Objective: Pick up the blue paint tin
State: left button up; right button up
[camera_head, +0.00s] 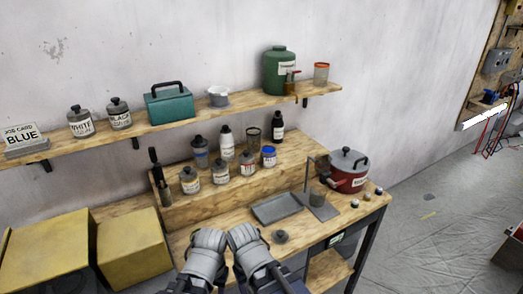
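A small tin with a blue top and pale label (268,157) stands upright at the right end of the front row on the raised wooden step. A grey tin with a blue band (200,152) stands in the row behind. The labels are too small to read. A card reading "JOB CARD BLUE" (22,138) stands at the wall shelf's left end. My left gripper (208,239) and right gripper (242,236) are side by side at the bench's front edge, below and apart from the tins. Their finger gaps are not clear.
Several other tins and bottles crowd the step (285,160). A grey tray (277,208) and a red pot (348,172) are on the bench to the right. Yellow boxes (132,248) stand at left. The wall shelf (190,121) overhangs behind.

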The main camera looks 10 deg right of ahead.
aim_at(268, 157)
jog(key=k+j+u, duration=0.15)
jog(key=k, duration=0.4)
jog(key=u, duration=0.35)
jog(key=i+l+u, duration=0.1)
jog(key=l+u, duration=0.85)
jog(key=l, duration=0.5)
jog(key=k+l+u, duration=0.1)
jog(key=l, duration=1)
jog(key=k+l+u, duration=0.15)
jog(key=l, duration=0.45)
